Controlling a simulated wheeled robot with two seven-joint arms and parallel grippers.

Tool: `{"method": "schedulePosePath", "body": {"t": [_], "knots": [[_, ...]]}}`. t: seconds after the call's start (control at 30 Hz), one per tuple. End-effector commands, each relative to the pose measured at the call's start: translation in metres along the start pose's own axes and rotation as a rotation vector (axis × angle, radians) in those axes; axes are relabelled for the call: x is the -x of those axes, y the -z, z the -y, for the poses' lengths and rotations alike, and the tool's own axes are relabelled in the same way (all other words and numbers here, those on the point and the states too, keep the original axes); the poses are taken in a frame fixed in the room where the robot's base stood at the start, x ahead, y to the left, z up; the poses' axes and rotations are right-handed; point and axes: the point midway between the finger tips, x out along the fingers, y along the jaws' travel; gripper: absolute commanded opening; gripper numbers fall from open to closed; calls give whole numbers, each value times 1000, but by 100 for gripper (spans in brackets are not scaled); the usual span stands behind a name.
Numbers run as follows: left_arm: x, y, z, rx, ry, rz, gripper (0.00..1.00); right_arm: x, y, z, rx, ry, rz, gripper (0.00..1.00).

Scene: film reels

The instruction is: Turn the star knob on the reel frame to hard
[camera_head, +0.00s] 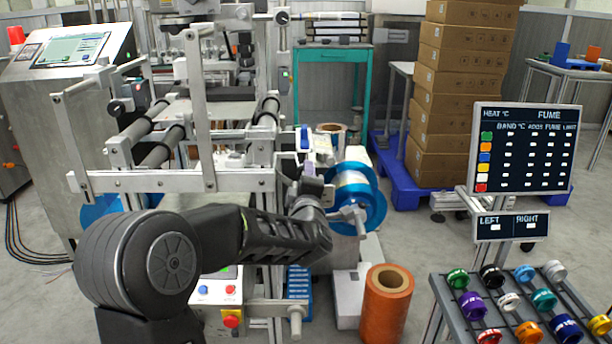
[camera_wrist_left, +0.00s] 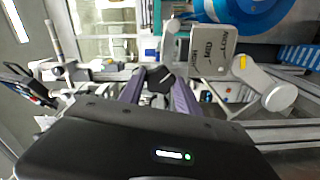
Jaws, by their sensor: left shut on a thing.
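My left gripper (camera_wrist_left: 160,92) is shut on the black star knob (camera_wrist_left: 160,76), which sits between its two purple fingers in the left wrist view. Beside the knob, to the right, is a grey plate (camera_wrist_left: 212,50) with rotated lettering, apparently including HARD, and a yellow mark near its edge. Which setting the knob points to cannot be told. In the head view my left arm reaches across the reel frame (camera_head: 180,181), and its wrist largely hides the knob. My right gripper is not in view.
A blue reel (camera_head: 372,205) is mounted just right of my left wrist. An orange roll (camera_head: 387,305) stands on the floor in front. A sign board (camera_head: 525,148) and a rack of coloured rolls (camera_head: 450,302) are at the right. Stacked cartons (camera_head: 455,100) stand behind.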

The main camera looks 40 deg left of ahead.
Motion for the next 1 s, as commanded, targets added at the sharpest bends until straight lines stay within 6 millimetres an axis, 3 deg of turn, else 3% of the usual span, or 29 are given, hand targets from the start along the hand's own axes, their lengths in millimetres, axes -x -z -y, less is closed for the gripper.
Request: {"method": "schedulePosePath", "body": {"t": [1.0], "knots": [[0,-1,-1,-968,1,6,0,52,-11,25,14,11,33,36]]}}
